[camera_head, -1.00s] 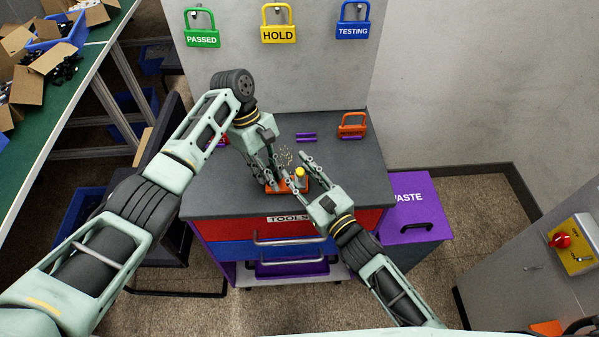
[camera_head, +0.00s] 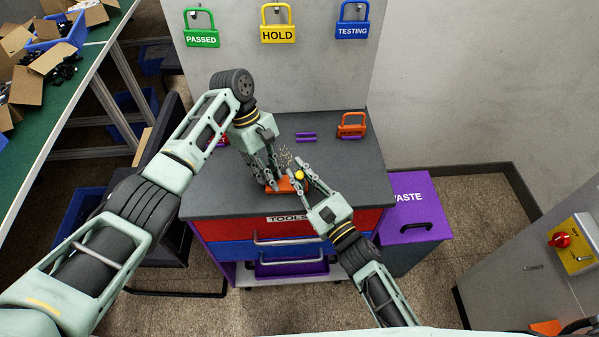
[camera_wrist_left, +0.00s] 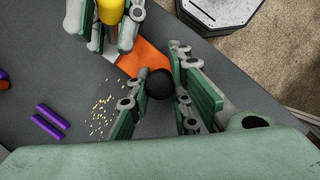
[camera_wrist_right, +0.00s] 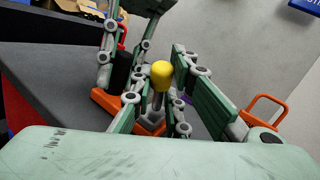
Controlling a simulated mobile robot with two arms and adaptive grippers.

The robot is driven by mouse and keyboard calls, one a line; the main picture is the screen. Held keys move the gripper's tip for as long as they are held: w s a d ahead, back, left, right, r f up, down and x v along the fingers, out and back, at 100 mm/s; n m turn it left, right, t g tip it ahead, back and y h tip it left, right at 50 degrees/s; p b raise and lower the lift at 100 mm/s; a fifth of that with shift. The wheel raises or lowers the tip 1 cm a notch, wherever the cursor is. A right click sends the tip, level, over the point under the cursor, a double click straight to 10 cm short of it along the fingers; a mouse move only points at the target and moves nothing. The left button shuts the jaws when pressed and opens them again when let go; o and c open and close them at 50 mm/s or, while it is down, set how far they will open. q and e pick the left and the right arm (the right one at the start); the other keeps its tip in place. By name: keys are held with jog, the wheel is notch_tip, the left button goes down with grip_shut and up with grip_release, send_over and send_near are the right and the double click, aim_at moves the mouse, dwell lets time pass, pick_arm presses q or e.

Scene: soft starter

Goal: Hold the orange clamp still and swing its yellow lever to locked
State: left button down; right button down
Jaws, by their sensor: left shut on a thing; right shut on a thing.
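The orange clamp (camera_head: 285,184) lies on the dark top of the tool cabinet near its front edge. A black round part (camera_wrist_left: 160,84) stands on the clamp. My left gripper (camera_head: 270,184) is shut on the clamp at this black part, with a finger on either side in the left wrist view. The clamp's yellow lever (camera_wrist_right: 161,74) has a yellow knob on a metal stem and points up in the right wrist view. My right gripper (camera_head: 299,174) is shut on the lever, its fingers on both sides of the stem. The fingers hide much of the clamp.
Purple bars (camera_head: 305,135) and yellowish scraps (camera_head: 286,157) lie behind the clamp. An orange padlock (camera_head: 351,126) stands at the back right of the cabinet top. A purple waste bin (camera_head: 417,190) is to the right. The cabinet top right of my right gripper is clear.

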jog(key=shift+s+a+f+n+t+y, duration=0.1)
jog(key=shift+s+f+n+t+y, duration=0.05)
jog(key=shift+s+n+t+y, duration=0.2)
jog(key=c, duration=1.7)
grip_release()
pick_arm(q)
jog(key=c, duration=1.5)
grip_release()
jog(key=shift+c, duration=0.2)
pick_arm(e)
jog(key=v, duration=1.2)
jog(key=shift+w+f, duration=0.1)
pick_arm(q)
jog(key=shift+r, duration=0.15)
jog(key=v, duration=1.1)
jog(key=shift+r, duration=0.35)
